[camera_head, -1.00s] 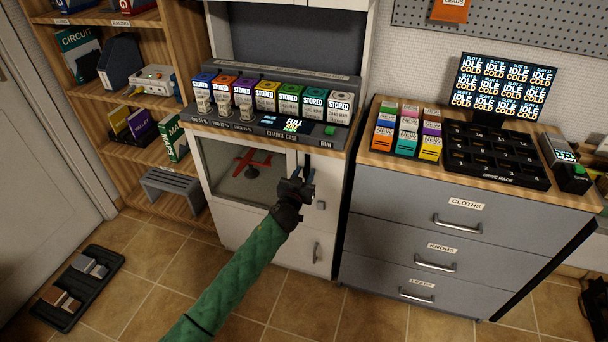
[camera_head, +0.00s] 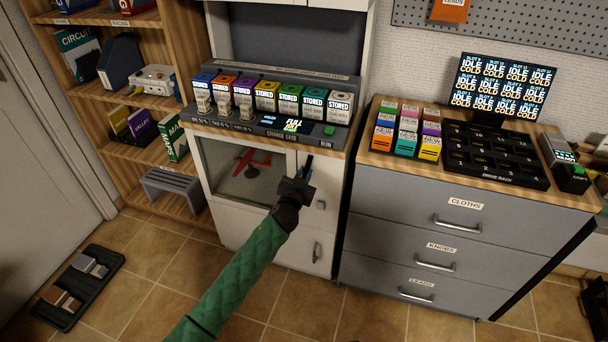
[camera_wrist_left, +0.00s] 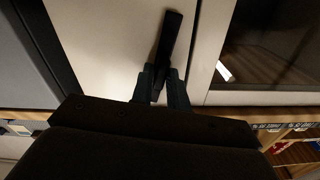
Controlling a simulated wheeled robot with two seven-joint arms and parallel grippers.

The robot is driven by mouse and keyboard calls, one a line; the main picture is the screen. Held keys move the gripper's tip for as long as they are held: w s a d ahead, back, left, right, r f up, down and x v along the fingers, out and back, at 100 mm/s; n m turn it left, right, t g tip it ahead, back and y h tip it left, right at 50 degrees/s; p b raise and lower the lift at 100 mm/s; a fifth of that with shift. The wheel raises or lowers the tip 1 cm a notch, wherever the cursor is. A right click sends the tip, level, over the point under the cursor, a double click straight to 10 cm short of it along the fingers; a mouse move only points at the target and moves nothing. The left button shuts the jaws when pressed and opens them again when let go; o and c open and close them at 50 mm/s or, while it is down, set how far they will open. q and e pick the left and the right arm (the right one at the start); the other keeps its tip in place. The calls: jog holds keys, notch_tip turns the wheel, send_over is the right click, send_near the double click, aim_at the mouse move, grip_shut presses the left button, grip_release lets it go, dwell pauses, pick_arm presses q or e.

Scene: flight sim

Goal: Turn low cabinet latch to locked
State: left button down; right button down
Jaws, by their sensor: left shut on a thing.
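The low cabinet (camera_head: 325,232) is white and stands below the wooden counter. Its latch is a dark bar (camera_head: 308,163) on the upper door area, right of the window; it also shows as a black bar (camera_wrist_left: 172,38) in the left wrist view, slightly tilted. My left gripper (camera_head: 299,178) is at the latch, and in the left wrist view its two fingers (camera_wrist_left: 161,86) are closed around the bar's near end. The latch's pivot is hidden by the gripper. My right gripper is not in view.
A window (camera_head: 218,165) with a red model plane (camera_head: 252,162) behind it is left of the latch. A charging case (camera_head: 262,122) with several coloured boxes stands on the counter above. A grey drawer unit (camera_head: 400,215) is close on the right.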

pick_arm(q)
jog(key=m, duration=0.4)
jog(key=shift+m+p, duration=0.3)
jog(key=m, duration=0.4)
jog(key=shift+d+f+m+p, duration=0.1)
jog(key=shift+d+m+p, duration=0.05)
jog(key=shift+m+p, duration=0.2)
jog(key=shift+m, duration=1.25)
jog(key=shift+s+m+p, duration=0.1)
jog(key=shift+m+p, duration=0.3)
jog(key=shift+m, duration=0.7)
jog(key=shift+f+m, duration=0.1)
jog(key=shift+m, duration=0.5)
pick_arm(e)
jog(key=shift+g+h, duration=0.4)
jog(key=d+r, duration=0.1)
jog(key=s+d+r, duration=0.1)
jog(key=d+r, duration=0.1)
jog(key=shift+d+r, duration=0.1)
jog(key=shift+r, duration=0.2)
pick_arm(q)
jog(key=shift+m, duration=0.3)
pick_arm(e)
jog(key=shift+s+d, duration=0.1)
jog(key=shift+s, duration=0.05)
